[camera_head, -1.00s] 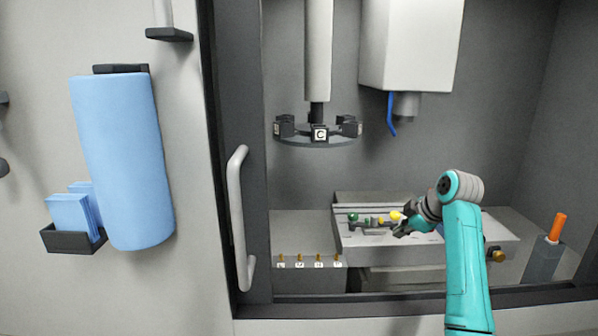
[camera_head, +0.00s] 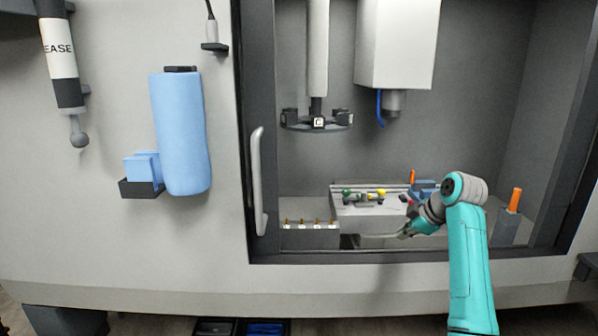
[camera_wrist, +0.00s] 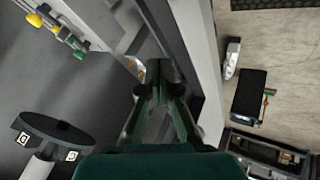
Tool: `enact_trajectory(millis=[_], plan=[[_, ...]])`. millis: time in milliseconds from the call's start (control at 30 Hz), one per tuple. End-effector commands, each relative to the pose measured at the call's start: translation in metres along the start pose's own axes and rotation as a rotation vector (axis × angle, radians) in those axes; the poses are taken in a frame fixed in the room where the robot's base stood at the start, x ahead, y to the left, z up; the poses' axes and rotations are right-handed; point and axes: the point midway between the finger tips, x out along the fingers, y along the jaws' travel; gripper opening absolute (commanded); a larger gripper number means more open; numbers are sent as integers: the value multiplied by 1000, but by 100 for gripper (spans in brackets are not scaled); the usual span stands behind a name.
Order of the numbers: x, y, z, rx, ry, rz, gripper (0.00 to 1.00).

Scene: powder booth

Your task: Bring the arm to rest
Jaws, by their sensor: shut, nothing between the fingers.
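My gripper (camera_head: 404,233) is at the end of my teal arm, at the lower right of the head view, in front of the booth opening near its lower sill. It is shut and empty. In the wrist view my gripper (camera_wrist: 160,75) points over the sill, with its dark fingers in the middle. The grey work table (camera_head: 370,212) inside the booth stands behind my gripper and apart from it. Green and yellow parts (camera_head: 364,195) lie on that table.
The door frame and a handle (camera_head: 257,180) stand left of my arm. A disc carousel (camera_head: 317,127) hangs inside. An orange-handled tool (camera_head: 515,200) stands at the right. A blue roll (camera_head: 180,135) hangs on the left wall. Black bins (camera_head: 240,327) sit on the floor.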

Motion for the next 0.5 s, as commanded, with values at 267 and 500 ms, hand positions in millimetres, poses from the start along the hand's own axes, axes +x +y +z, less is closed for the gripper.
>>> enact_trajectory(millis=[267,500], plan=[[20,-15,9,33,1,14,0],[48,-36,20,81,1,37,0]])
